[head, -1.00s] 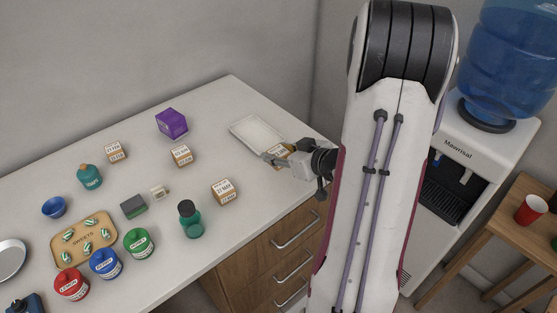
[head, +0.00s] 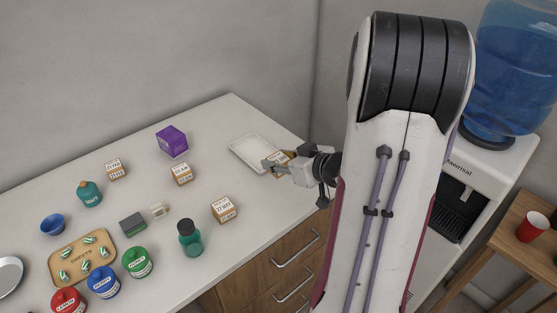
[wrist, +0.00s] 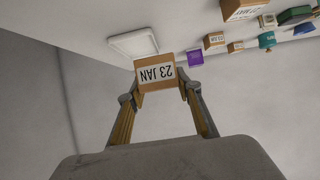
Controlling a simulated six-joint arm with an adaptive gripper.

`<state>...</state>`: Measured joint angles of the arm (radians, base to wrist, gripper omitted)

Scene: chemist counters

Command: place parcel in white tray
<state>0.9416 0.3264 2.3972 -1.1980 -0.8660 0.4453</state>
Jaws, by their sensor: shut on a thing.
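My gripper (head: 272,165) is shut on a parcel (head: 279,158), a small brown box with a white label. The tray also shows in the wrist view (wrist: 122,45), just beyond the parcel. I cannot tell the exact height of the parcel over the tray.
Similar labelled boxes (head: 224,209), (head: 182,174), (head: 116,169) stand on the counter. A purple box (head: 172,141), a green bottle (head: 189,238) and a wooden tray of sweets (head: 108,241) lie to the left. The counter between the tray and the purple box is clear.

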